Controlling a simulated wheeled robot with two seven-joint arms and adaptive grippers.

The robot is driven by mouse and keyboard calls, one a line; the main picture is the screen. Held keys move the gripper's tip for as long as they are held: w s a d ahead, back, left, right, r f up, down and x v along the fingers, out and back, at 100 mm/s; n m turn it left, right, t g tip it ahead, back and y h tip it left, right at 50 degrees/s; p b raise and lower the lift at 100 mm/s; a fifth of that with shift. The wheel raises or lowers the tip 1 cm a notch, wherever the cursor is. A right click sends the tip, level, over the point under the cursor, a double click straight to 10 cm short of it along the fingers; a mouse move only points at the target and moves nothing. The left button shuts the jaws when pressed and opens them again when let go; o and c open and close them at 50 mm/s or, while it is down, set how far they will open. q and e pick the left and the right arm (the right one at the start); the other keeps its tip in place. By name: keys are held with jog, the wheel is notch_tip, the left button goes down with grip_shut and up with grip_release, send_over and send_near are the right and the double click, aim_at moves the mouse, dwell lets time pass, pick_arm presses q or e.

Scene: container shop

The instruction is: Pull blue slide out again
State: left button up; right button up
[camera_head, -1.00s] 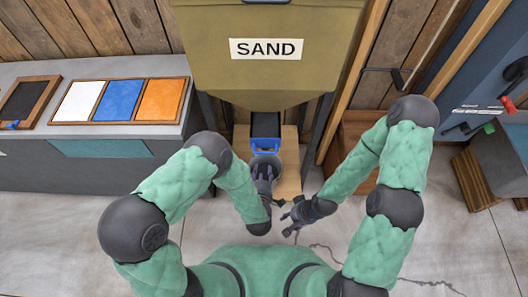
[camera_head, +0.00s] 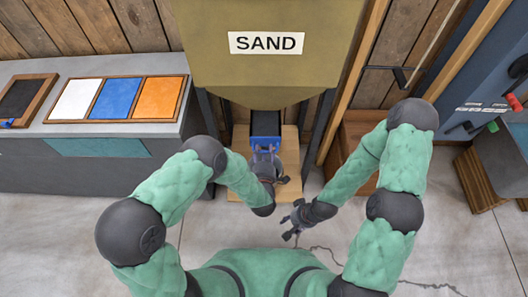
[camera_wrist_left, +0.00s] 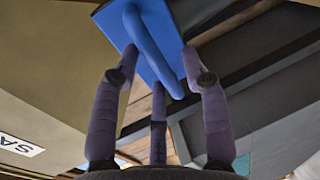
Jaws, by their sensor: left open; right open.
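The blue slide (camera_head: 265,124) sits under the mouth of the sand hopper (camera_head: 290,75). In the left wrist view it shows as a blue plate (camera_wrist_left: 118,30) with a long rounded blue handle (camera_wrist_left: 150,45). My left gripper (camera_head: 266,152) is open right in front of the slide. In the left wrist view its purple fingertips (camera_wrist_left: 158,68) are spread on either side of the handle, with a third finger below; whether they touch it I cannot tell. My right gripper (camera_head: 292,222) is open and empty, lower and to the right, away from the slide.
A wooden board (camera_head: 291,165) lies beneath the hopper, between its dark legs. A grey counter (camera_head: 25,150) with white, blue and orange panels stands at left. A wooden box (camera_head: 352,135) is right of the hopper. The floor near my right gripper is clear.

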pick_arm(q)
jog(key=shift+w+f, duration=0.1)
jog(key=shift+w, duration=0.45)
grip_shut()
jog(key=f+p+v, duration=0.1)
jog(key=v, duration=0.6)
jog(key=shift+s+f, duration=0.3)
jog(key=shift+f, duration=0.05)
grip_release()
jog(key=shift+s, duration=0.1)
jog(key=shift+r, duration=0.1)
